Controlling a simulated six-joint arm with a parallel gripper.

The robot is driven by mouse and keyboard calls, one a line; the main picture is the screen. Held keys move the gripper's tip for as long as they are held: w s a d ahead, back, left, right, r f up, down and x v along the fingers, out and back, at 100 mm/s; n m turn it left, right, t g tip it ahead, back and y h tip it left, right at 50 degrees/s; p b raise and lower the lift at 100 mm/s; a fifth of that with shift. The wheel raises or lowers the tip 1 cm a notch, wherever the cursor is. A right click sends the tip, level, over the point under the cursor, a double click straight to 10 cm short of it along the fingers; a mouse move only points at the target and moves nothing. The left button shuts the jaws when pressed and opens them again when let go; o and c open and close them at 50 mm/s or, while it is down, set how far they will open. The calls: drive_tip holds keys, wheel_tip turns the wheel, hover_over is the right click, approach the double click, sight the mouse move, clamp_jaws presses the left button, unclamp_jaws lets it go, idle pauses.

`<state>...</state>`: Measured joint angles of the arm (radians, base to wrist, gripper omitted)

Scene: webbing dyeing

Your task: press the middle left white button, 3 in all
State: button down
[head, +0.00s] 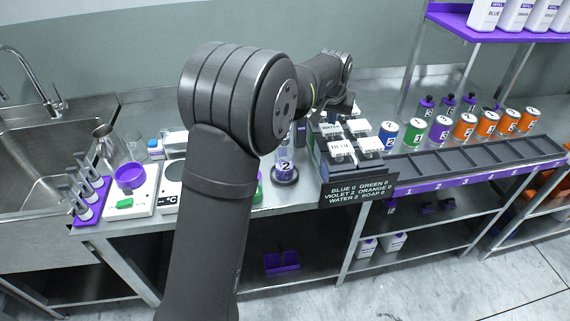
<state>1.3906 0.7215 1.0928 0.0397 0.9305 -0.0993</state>
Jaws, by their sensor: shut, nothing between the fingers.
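The dispenser block (322,160) stands on the bench right of centre, with several white-topped buttons in two columns. The middle left white button (341,148) is in the left column, between a rear and a front one; its small lettering is hard to read. A dark sign (358,190) on the front appears to read blue 0, green 0, violet 2, orange 0, water 2, soap 0. My gripper (348,108) is shut and empty, small and dark over the rear of the block. I cannot tell whether its tips touch a button.
A labelled vial (285,167) stands on a round dark base left of the block. Numbered cans (440,129) stand behind a purple-edged rack (480,170) at right. A scale (130,190) with a purple bowl and a sink (40,140) are at left.

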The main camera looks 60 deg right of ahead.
idle(0.4)
drive_tip(key=shift+f, duration=1.25)
drive_tip(key=shift+r, duration=1.2)
drive_tip(key=shift+f, duration=0.1)
drive_tip(key=shift+f, duration=1.1)
drive_tip(key=shift+r, duration=1.4)
